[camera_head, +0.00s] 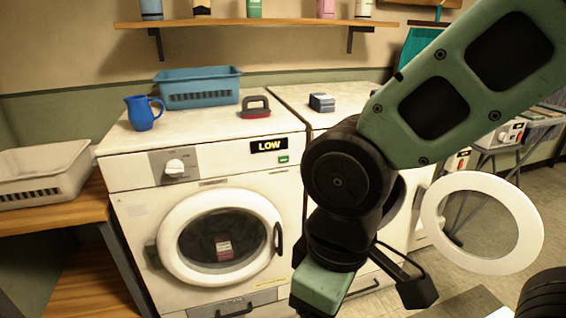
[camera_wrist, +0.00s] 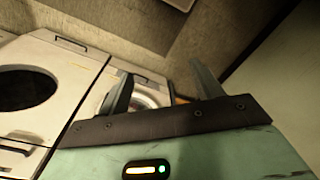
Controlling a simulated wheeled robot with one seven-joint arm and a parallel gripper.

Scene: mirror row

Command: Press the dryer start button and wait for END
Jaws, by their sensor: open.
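A white front-loading machine (camera_head: 135,240) stands at left in the head view, its round door (camera_head: 170,245) shut with a dark reddish item behind the glass. Its panel has a knob (camera_head: 174,168), a black display (camera_head: 268,145) reading LOW, and a small green button (camera_head: 283,159) below the display. No END shows. A second white machine (camera_head: 335,92) adjoins it, its front mostly hidden by my arm. I cannot tell which one is the dryer. My gripper (camera_wrist: 160,84) is open and empty in the wrist view, away from the green button.
A white ring-shaped door (camera_head: 482,265) stands open at right, near my arm. On the machine tops are a blue jug (camera_head: 143,113), a blue basket (camera_head: 198,97), a red-and-black brush (camera_head: 255,107) and a dark box (camera_head: 321,103). A grey basket (camera_head: 40,178) sits on the left bench.

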